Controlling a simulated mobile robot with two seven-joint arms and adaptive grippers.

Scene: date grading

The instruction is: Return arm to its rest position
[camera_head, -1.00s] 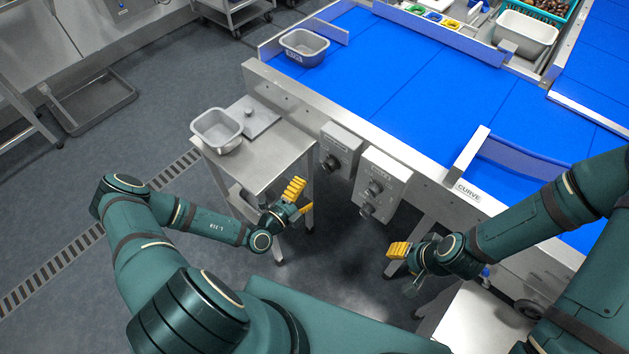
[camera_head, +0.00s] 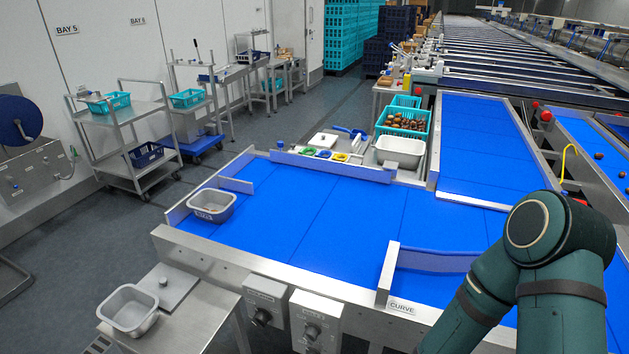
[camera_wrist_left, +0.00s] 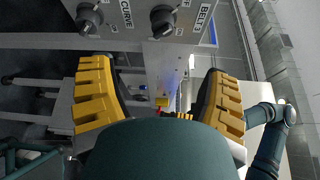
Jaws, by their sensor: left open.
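My left gripper (camera_wrist_left: 162,82) shows in the left wrist view. Its two yellow ridged fingers stand wide apart with nothing held between them. Beyond the fingertips is a control panel (camera_wrist_left: 130,22) with two dark knobs, labelled CURVE and BELT. In the head view neither gripper shows. A dark green arm link of mine (camera_head: 560,240) fills the lower right there, but its gripper is outside the picture.
A blue conveyor table (camera_head: 320,215) with metal edges lies ahead. A grey tub (camera_head: 211,206) sits on it. Another grey tub (camera_head: 128,310) stands on a side table (camera_head: 190,325). Control boxes (camera_head: 313,322) hang on the conveyor's front. Open floor lies left.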

